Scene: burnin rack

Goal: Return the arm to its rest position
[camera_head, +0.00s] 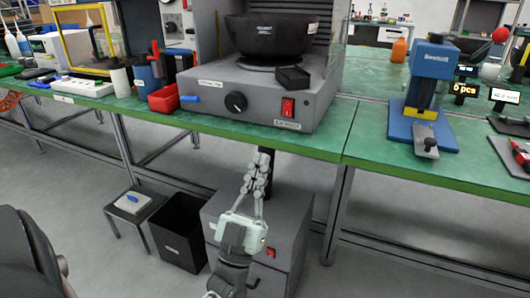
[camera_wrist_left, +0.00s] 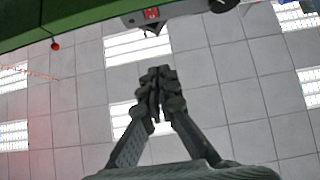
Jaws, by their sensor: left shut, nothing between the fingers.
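My left gripper (camera_head: 258,172) shows in the head view, in front of the green bench and below its edge, with its fingers pointing up. Its fingers are shut with nothing between them. In the left wrist view the closed fingertips (camera_wrist_left: 157,82) stand against the ceiling panels. My right gripper is in neither view.
The green bench edge (camera_head: 235,133) runs above my left gripper. On it stand a grey machine with a black bowl (camera_head: 275,38), a red bin (camera_head: 163,98) and a blue press (camera_head: 428,85). Below are a black waste bin (camera_head: 178,230), a grey cabinet (camera_head: 290,225) and a stool (camera_head: 133,212).

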